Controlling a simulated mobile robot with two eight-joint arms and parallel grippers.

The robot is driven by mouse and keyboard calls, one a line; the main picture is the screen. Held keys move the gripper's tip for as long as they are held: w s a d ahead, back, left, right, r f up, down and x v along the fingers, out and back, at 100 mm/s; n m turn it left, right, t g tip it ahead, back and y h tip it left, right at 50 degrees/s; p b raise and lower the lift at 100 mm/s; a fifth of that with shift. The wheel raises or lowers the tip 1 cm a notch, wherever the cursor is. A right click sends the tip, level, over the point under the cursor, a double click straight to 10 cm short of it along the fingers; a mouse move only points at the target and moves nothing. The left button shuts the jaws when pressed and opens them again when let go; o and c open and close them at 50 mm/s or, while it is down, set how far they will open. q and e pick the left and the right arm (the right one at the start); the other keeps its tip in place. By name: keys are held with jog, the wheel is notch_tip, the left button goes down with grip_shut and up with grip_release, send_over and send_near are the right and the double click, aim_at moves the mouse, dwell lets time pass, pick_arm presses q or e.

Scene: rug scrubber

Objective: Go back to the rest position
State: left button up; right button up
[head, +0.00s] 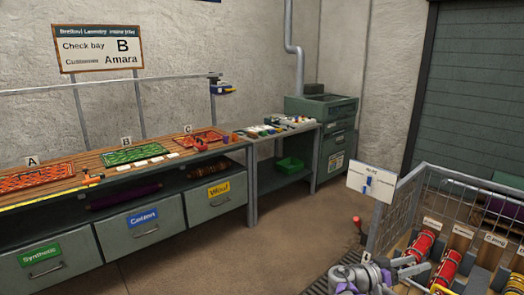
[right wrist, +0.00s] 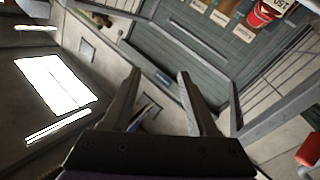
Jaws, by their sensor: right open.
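My right gripper (head: 418,277) is low at the right in the head view, in front of the wire-sided bin (head: 403,205). The right wrist view shows its two fingers (right wrist: 158,78) spread apart with nothing held between them. In the head view, red rolls (head: 420,245) lie in the bin beyond the gripper; I cannot tell whether the fingers touch any of them. My left gripper is not in view.
A long workbench (head: 120,165) with coloured rugs (head: 135,155) and labelled drawers (head: 145,228) runs along the left wall. A side table (head: 275,134) and a green cabinet (head: 335,160) stand at the back. The floor (head: 250,250) between bench and bin is clear.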

jog(key=s+a+f+n+t+y+p, duration=0.1)
jog(key=s+a+f+n+y+p, duration=0.1)
jog(key=s+a+n+y, duration=0.3)
jog(key=s+a+f+n+y+p, duration=0.3)
jog(key=s+a+f+n+y, duration=0.2)
jog(key=s+a+y, duration=0.8)
jog(key=s+a, duration=0.3)
jog(key=s, duration=0.3)
jog(key=s+a+n, duration=0.1)
jog(key=s+a, duration=0.2)
jog(key=s, duration=0.4)
jog(key=shift+a+f+t, duration=0.25)
jog(key=shift+f+t, duration=0.05)
jog(key=shift+t, duration=0.1)
jog(key=shift+d, duration=0.1)
